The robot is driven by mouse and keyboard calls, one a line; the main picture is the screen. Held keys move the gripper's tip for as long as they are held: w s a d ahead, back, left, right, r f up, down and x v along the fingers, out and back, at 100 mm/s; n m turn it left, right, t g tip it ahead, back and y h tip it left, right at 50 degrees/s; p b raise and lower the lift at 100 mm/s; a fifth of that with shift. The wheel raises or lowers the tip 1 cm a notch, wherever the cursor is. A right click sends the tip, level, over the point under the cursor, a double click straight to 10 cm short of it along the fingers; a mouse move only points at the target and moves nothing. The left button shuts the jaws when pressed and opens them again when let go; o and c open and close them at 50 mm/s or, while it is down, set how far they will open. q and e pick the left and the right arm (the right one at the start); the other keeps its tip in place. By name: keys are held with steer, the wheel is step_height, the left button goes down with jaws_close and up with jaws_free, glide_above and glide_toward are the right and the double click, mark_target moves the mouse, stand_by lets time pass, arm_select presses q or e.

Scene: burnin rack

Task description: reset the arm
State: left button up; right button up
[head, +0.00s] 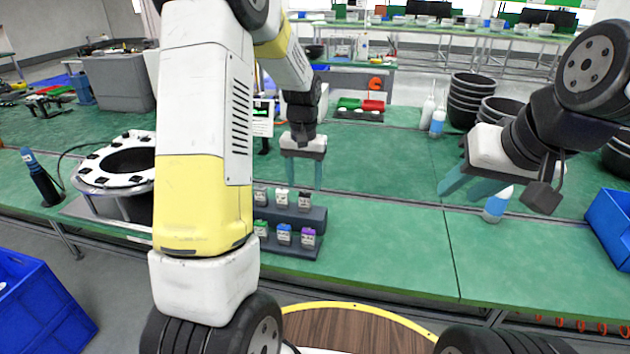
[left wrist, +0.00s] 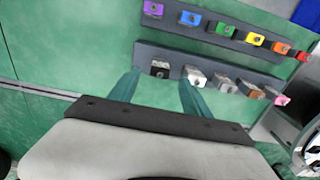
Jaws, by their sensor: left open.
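My left gripper (head: 304,178) hangs fingers-down behind the back row of a dark two-step rack (head: 317,218) on the green bench. Its two teal fingers are apart with nothing between them. In the left wrist view the open left gripper (left wrist: 157,92) points toward the rack's black block (left wrist: 160,69) and white block (left wrist: 195,76). I cannot tell whether a fingertip touches the rack. My right gripper (head: 468,186) is open and empty above the bench at the right. My left arm's big white-and-yellow link hides the left part of the rack.
A round white fixture (head: 100,181) stands at left beside a dark bottle (head: 41,178). A blue-labelled bottle (head: 497,203) is close to the right gripper. Black pots (head: 465,100) and a blue bin (head: 612,222) are at right. The bench between the grippers is clear.

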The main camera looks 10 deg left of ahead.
arm_select(q)
steer(key=shift+r, duration=1.1)
